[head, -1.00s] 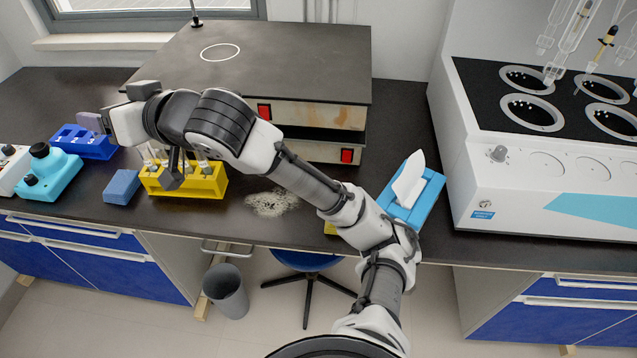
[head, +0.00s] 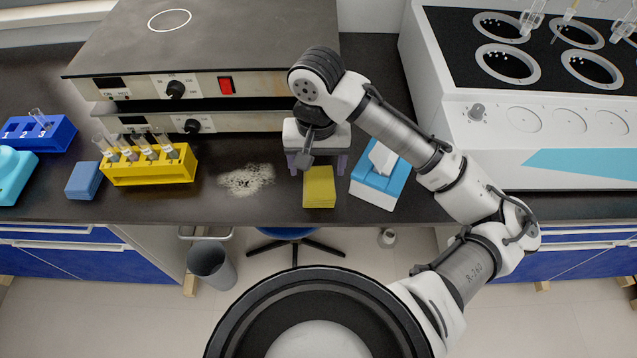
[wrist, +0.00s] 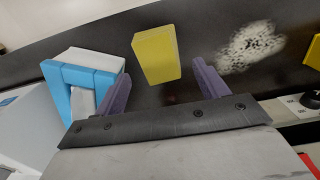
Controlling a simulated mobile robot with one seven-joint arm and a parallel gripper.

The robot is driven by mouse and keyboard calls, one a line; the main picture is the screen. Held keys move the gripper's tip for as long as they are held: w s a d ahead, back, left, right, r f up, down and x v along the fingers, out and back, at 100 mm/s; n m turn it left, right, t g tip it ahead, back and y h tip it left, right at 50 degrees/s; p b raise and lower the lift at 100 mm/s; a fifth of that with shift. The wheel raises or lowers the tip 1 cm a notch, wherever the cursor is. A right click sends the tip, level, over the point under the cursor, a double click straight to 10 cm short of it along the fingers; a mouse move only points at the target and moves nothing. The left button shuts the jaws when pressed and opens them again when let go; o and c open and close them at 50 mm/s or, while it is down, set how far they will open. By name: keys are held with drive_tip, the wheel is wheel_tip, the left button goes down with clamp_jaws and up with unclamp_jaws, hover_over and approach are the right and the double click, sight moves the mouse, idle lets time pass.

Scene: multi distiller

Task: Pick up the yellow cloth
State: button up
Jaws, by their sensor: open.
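The yellow cloth (head: 319,188) is a small folded stack lying on the dark bench near its front edge. In the wrist view the yellow cloth (wrist: 156,54) shows ahead of my gripper, between the lines of the two fingers. My gripper (head: 317,165) is just behind the cloth in the head view, fingers pointing down. In the wrist view my gripper (wrist: 160,85) has its two purple fingers spread wide with nothing between them. The gap in height between fingertips and cloth cannot be told.
A blue tissue box (head: 378,178) stands close to the right of the cloth. A spill of pale grains (head: 247,180) lies to the left. A yellow tube rack (head: 150,167) and a blue cloth (head: 84,180) are further left. Stacked hotplates (head: 200,90) stand behind.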

sight(318, 183)
drive_tip(key=shift+w+d+f+p, duration=0.15)
drive_tip(key=shift+f+p, duration=0.1)
drive_tip(key=shift+f, duration=1.65)
drive_tip(key=shift+w+a+f+p, duration=0.1)
drive_tip(key=shift+w+f+p, duration=0.1)
drive_tip(key=shift+f, duration=1.65)
drive_tip(key=c, duration=0.7)
drive_tip(key=shift+c, duration=0.2)
drive_tip(key=shift+r, duration=0.15)
wheel_tip(318, 183, up, 20)
